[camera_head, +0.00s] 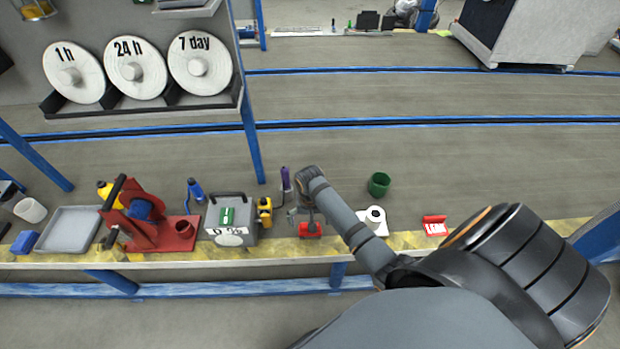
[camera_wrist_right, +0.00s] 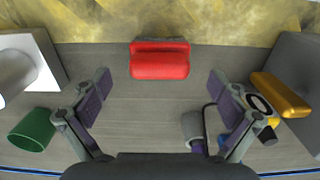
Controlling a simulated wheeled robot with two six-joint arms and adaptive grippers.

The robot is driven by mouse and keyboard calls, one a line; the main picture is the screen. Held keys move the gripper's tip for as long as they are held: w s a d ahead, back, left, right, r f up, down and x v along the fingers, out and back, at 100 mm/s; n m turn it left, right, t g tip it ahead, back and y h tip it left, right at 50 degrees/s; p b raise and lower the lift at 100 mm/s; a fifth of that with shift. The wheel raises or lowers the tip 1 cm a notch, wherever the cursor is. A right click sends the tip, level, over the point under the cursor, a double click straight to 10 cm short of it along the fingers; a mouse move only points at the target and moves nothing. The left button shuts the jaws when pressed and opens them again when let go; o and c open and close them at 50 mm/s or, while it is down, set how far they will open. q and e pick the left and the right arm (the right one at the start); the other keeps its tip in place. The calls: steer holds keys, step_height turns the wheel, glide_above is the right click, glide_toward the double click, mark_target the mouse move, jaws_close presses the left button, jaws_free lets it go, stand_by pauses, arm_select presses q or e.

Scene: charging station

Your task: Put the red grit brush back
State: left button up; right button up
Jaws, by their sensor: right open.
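A red block with a rounded body and a ledge along one side, which I take for the red grit brush (camera_head: 310,230), lies on the bench by the yellow front strip. In the right wrist view the red grit brush (camera_wrist_right: 160,62) lies between and just beyond the fingertips. My right gripper (camera_wrist_right: 160,84) is open and empty, its fingers spread on either side of the brush and apart from it. In the head view my right gripper (camera_head: 306,212) is over the bench just behind the brush, partly hidden by its wrist. My left gripper is not in view.
A grey box (camera_head: 230,216) with a yellow device (camera_head: 264,212) stands left of the brush. A white roll (camera_head: 374,216), green cup (camera_head: 379,184) and red labelled item (camera_head: 435,226) are to the right. A purple-handled tool (camera_head: 285,180) stands behind. A red machine (camera_head: 150,225) is farther left.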

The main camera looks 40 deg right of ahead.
step_height(320, 180, up, 6)
steer(key=shift+f+p, duration=0.1)
steer(key=shift+p, duration=0.2)
stand_by(0.3)
steer(key=s+a+r+n+t+h, duration=0.1)
steer(key=s+a+r+n+t, duration=0.1)
steer(key=s+r+n, duration=0.35)
steer(key=s+a+r+n+t, duration=0.2)
steer(key=s+r, duration=0.1)
steer(key=s, duration=0.5)
steer(key=s+d+f+g+p, duration=0.1)
steer(key=s+d+f+p, duration=0.1)
steer(key=f, duration=1.1)
steer(key=s+d+f+g+p, duration=0.1)
steer(key=s+f, duration=0.1)
steer(key=f, duration=1.1)
steer(key=s+f+p, duration=0.1)
steer(key=s+f, duration=0.4)
steer(key=s, duration=0.3)
steer(key=s+d+f+p, duration=0.1)
steer(key=s+f, duration=0.5)
steer(key=s, duration=0.3)
steer(key=shift+f+m+g, duration=0.15)
steer(key=shift+m+g, duration=0.2)
steer(key=shift+g, duration=0.05)
